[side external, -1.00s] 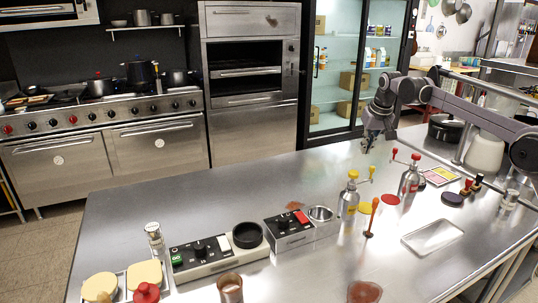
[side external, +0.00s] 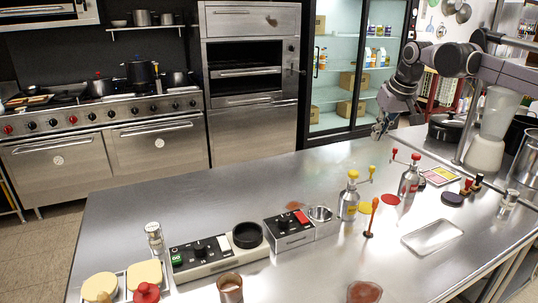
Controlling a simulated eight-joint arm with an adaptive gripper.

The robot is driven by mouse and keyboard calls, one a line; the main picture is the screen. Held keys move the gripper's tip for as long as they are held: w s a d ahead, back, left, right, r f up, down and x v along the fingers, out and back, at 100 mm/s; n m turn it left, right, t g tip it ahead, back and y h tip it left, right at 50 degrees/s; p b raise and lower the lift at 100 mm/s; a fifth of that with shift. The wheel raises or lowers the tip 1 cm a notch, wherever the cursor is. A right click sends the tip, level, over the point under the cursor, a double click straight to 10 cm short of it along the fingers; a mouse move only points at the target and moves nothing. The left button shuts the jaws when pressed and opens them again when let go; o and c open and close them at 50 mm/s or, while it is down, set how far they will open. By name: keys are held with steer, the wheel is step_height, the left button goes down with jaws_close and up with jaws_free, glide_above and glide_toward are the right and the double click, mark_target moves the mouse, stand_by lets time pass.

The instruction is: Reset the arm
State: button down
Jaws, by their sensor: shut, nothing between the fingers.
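My gripper (side external: 381,131) hangs from my arm at the upper right of the side external view. It is above the far edge of the steel table (side external: 130,215), apart from everything on it. It is small in the view and looks shut and empty. Behind the red-topped bottle (side external: 409,181) and the yellow-topped bottle (side external: 348,202), it stays clear of both.
A blender (side external: 487,150) and pots stand at the right. The table's far left is bare.

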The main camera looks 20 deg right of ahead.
steer(key=s+a+f+n+t, duration=0.1)
steer(key=s+a+f, duration=0.2)
steer(key=s+f, duration=0.2)
steer(key=s+a+f, duration=0.2)
steer(key=s+f, duration=0.3)
steer(key=s, duration=0.7)
steer(key=s+a+f+n+t+y, duration=0.1)
steer(key=s+a+f, duration=0.2)
steer(key=s, duration=0.6)
step_height(320, 180, down, 2)
steer(key=shift+s+a+n+t, duration=0.2)
steer(key=shift+a+n+t, duration=0.1)
steer(key=shift+a, duration=0.05)
steer(key=c, duration=2.1)
jaws_free()
